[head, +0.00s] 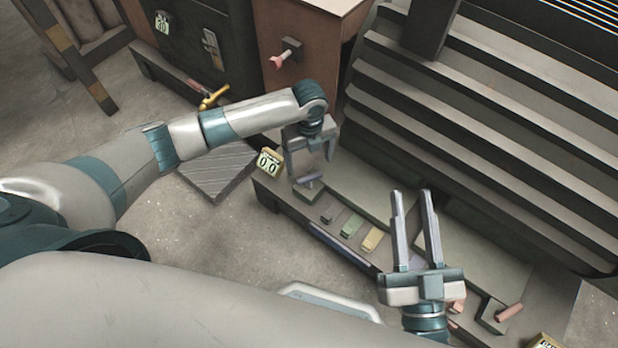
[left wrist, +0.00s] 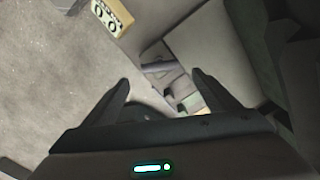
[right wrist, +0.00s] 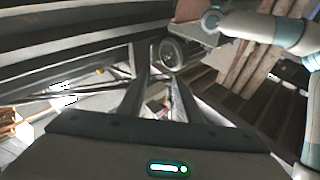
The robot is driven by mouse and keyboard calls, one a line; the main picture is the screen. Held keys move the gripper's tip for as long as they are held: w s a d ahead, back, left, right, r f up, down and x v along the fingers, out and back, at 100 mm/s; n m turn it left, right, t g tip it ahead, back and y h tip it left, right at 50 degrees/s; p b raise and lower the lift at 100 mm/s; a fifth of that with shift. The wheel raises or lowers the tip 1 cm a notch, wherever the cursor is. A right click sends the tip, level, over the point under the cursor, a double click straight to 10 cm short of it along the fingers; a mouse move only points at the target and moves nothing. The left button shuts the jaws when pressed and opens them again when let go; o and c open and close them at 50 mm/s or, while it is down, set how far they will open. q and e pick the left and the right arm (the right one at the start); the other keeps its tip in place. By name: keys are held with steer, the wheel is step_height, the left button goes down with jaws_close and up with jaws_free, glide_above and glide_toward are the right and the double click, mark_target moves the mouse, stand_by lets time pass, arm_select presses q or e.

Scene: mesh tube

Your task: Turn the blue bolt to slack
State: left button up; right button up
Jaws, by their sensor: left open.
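A dull blue-grey bolt handle (head: 309,181) sits on a small block at the left end of the low bench. The same bolt (left wrist: 158,68) shows just beyond my left fingertips in the left wrist view. My left gripper (head: 309,166) is open and points down above this bolt; I see no contact. A yellow display reading 0.0 (head: 269,162) stands left of the bolt, and it also shows in the left wrist view (left wrist: 112,15). My right gripper (head: 411,194) is open and empty, raised over the right part of the bench.
Grey, green (head: 352,225) and yellow (head: 371,240) blocks lie along the bench front. A pink handle (head: 508,312) is at the right, a yellow handle (head: 213,97) and a pink-tipped knob (head: 279,61) farther back. A slatted machine (head: 470,110) rises behind the bench. Open floor lies at left.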

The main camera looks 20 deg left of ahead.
mark_target(309, 176)
arm_select(q)
step_height(309, 176, down, 5)
steer(key=shift+f+b, duration=0.1)
steer(key=shift+b, duration=0.55)
step_height(309, 176, down, 4)
steer(key=shift+r+b, duration=0.25)
steer(key=shift+b, duration=0.25)
steer(key=shift+f, duration=0.6)
arm_select(e)
step_height(309, 176, up, 8)
steer(key=s+d+t+y, duration=0.1)
steer(key=s+d+t, duration=0.1)
steer(key=t, duration=0.3)
steer(key=shift+s+f, duration=0.15)
steer(key=shift+f, duration=0.05)
arm_select(q)
steer(key=c, duration=1.1)
